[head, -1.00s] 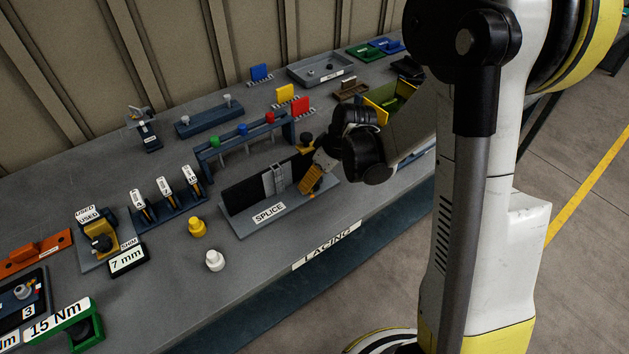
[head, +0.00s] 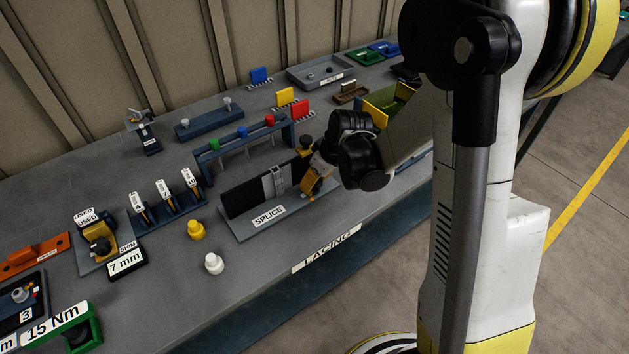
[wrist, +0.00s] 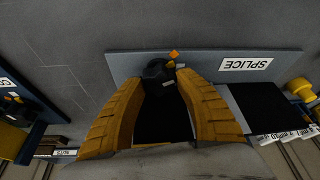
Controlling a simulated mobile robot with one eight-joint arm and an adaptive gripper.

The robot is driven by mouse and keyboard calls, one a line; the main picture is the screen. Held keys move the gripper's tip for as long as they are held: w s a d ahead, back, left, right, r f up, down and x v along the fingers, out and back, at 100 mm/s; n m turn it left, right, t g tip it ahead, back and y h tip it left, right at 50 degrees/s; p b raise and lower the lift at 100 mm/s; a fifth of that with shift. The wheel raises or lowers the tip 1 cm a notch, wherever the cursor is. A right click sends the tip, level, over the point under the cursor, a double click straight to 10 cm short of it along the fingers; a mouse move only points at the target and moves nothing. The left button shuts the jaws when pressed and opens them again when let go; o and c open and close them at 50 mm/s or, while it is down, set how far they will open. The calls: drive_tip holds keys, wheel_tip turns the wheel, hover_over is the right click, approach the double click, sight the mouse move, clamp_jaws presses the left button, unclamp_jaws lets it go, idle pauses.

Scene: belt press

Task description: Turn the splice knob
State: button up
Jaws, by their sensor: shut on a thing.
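The splice stand is a grey base (head: 243,231) with a white SPLICE label and a dark upright plate. It also shows in the wrist view, its label (wrist: 245,64) upside down. In the wrist view a dark round knob (wrist: 157,73) stands on the base between my two amber fingers, with a small orange piece beside it. My gripper (head: 310,188) is at the right end of the stand, its fingers pointing down and left; it also shows in the wrist view (wrist: 166,76). It is shut on the knob, which the fingers mostly hide in the head view.
A rack with green, blue and red knobs (head: 242,131) stands behind the stand. A yellow peg (head: 196,230) and a white peg (head: 214,264) stand to the left. A yellow bin (head: 385,103) is close behind my arm. The bench front by the LACING label (head: 326,249) is clear.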

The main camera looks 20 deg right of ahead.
drive_tip(key=shift+a+m+t+h+b, duration=0.15)
drive_tip(key=shift+m+h+b, duration=0.25)
drive_tip(key=shift+m, duration=0.85)
drive_tip(key=shift+d+m+t+h+b, duration=0.15)
drive_tip(key=shift+m+h, duration=0.35)
drive_tip(key=shift+m, duration=0.75)
drive_tip(key=shift+a, duration=0.1)
drive_tip(key=o, duration=1.2)
drive_tip(key=v, duration=1.2)
drive_tip(key=shift+s, duration=0.1)
